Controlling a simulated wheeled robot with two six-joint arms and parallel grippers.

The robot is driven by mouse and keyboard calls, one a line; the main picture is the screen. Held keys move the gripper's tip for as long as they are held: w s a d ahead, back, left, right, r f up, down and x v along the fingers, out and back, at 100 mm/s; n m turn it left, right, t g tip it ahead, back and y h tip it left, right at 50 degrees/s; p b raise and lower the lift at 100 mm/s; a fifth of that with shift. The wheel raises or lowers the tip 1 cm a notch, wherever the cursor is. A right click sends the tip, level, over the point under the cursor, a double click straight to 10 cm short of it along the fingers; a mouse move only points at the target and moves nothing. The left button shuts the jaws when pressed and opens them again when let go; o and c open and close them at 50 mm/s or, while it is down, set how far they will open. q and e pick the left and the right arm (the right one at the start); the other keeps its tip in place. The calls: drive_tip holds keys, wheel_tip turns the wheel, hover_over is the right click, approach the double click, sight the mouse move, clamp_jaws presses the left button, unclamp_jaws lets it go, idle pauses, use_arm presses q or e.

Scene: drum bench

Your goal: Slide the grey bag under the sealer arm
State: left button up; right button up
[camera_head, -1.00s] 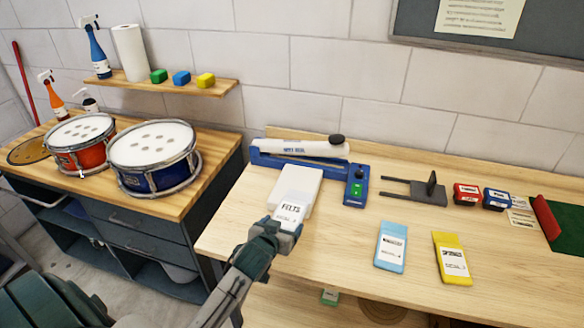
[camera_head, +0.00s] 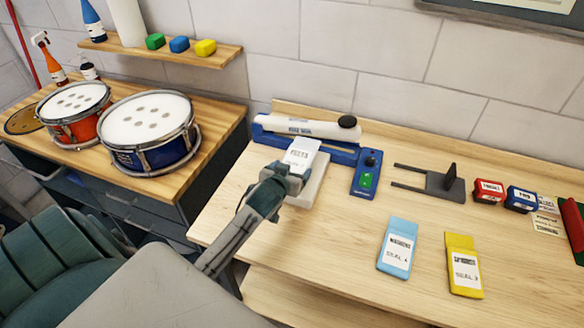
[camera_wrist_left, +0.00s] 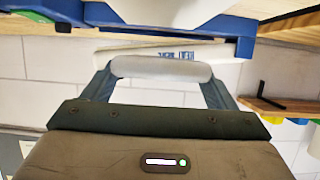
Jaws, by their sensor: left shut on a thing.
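The grey bag (camera_head: 301,155), pale with a white label, lies over the pale block in front of the sealer. My left gripper (camera_head: 287,173) is shut on its near end. In the left wrist view the fingers (camera_wrist_left: 158,85) close on the bag's pale rounded end (camera_wrist_left: 160,68). The sealer has a blue base (camera_head: 342,157) and a white arm (camera_head: 308,128), raised above the base. The bag's far end reaches the arm's front edge; I cannot tell whether any of it is beneath. My right gripper is not in view.
A pale block (camera_head: 313,190) stands before the sealer. A blue packet (camera_head: 398,246) and a yellow packet (camera_head: 463,266) lie to the right on the bench. A dark forked stand (camera_head: 443,184) and red and blue boxes (camera_head: 488,191) are farther right. Drums (camera_head: 148,131) stand on the left bench.

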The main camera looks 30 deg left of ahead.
use_arm(q)
drive_tip(key=shift+f, duration=0.45)
drive_tip(key=shift+w+f+b, duration=0.15)
drive_tip(key=shift+f+b, duration=0.15)
drive_tip(key=shift+b, duration=0.2)
drive_tip(key=shift+w+f, duration=0.2)
drive_tip(key=shift+f, duration=0.15)
drive_tip(key=shift+w+a+f+b, duration=0.1)
drive_tip(key=shift+f+b, duration=0.4)
drive_tip(key=shift+b, duration=0.25)
drive_tip(key=shift+f, duration=0.2)
drive_tip(key=shift+f+b, duration=0.4)
drive_tip(key=shift+b, duration=0.35)
drive_tip(key=shift+w+f+b, duration=0.15)
drive_tip(key=shift+f+b, duration=0.6)
drive_tip(key=shift+w+a, duration=0.15)
drive_tip(key=shift+w, duration=0.45)
drive_tip(key=shift+w+a, duration=0.25)
drive_tip(key=shift+w, duration=0.75)
drive_tip(key=shift+w+a, duration=0.25)
drive_tip(key=shift+w, duration=0.75)
drive_tip(key=shift+w+a, duration=0.2)
drive_tip(key=shift+w, duration=0.75)
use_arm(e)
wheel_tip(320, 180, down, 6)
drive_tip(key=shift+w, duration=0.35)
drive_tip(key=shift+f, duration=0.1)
